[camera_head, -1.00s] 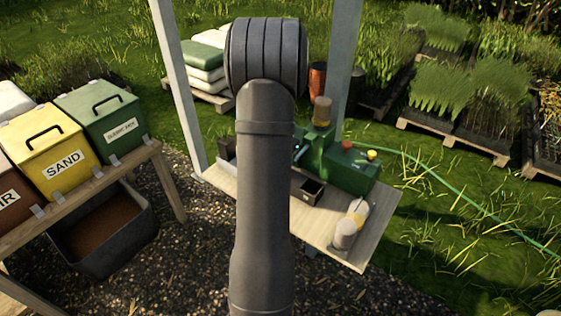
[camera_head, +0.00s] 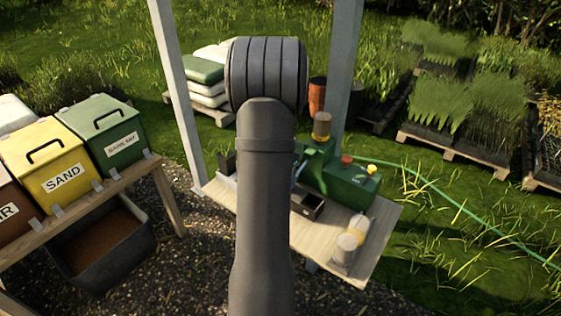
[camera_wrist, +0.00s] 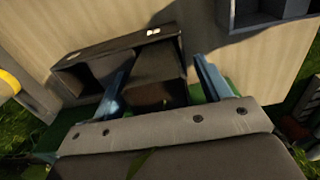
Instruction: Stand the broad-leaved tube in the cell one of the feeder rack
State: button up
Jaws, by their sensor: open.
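In the wrist view my gripper (camera_wrist: 161,84) is open, with two blue-grey fingers spread apart over a dark box-like holder (camera_wrist: 100,50). The holder has open compartments and a small pale label on its rim. I cannot tell for sure that it is the feeder rack. A small dark open box (camera_head: 308,205) shows there just right of the arm.
A grey compartment tray (camera_wrist: 262,10) shows in the wrist view. Labelled bins (camera_head: 60,165) stand at left; posts (camera_head: 178,95) flank the bench.

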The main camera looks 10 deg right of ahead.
notch_tip(320, 180, up, 17)
dwell(0.4)
jog(key=shift+f, duration=0.15)
notch_tip(320, 180, down, 17)
jog(key=shift+f, duration=0.15)
dwell(0.5)
jog(key=shift+r, duration=0.25)
notch_tip(320, 180, up, 17)
notch_tip(320, 180, down, 17)
jog(key=shift+f, duration=0.15)
notch_tip(320, 180, up, 8)
jog(key=shift+f, duration=0.25)
